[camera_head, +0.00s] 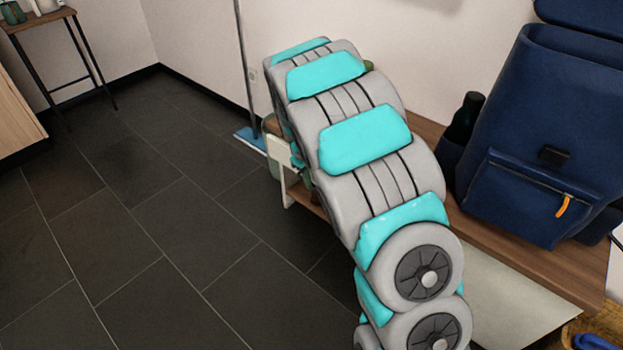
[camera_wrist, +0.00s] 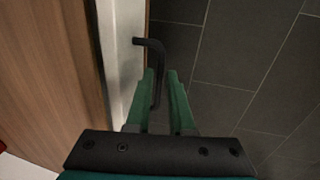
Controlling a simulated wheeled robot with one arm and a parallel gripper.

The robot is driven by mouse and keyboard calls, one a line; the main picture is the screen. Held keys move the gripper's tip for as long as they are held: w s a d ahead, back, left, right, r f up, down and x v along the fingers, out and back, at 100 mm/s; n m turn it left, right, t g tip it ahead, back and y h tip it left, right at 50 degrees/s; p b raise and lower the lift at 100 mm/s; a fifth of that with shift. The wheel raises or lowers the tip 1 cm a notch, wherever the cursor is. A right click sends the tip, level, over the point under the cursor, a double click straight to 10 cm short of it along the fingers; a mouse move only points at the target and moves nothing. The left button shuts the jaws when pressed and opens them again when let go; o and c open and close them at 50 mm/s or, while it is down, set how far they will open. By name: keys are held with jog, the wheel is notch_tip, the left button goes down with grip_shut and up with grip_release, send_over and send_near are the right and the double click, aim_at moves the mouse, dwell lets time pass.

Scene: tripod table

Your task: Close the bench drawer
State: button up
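The bench (camera_head: 535,262) has a brown wooden top and stands along the wall at the right; my arm hides much of its front. In the wrist view the wooden top (camera_wrist: 50,70) is at left. Beside it is the pale drawer front (camera_wrist: 125,60), with a dark strip between them. A black bar handle (camera_wrist: 150,43) stands out from this front. My gripper (camera_wrist: 161,75) has its two green fingers apart, one on each side of the handle bar. I cannot tell whether they touch it. My arm hides the gripper in the head view.
A blue backpack (camera_head: 535,140) and a dark bottle (camera_head: 463,125) stand on the bench. A mop (camera_head: 250,138) leans behind my arm. A small side table (camera_head: 40,15) is at far left. The dark tiled floor (camera_head: 130,230) left of my arm is clear.

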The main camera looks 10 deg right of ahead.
grip_shut()
dwell(1.0)
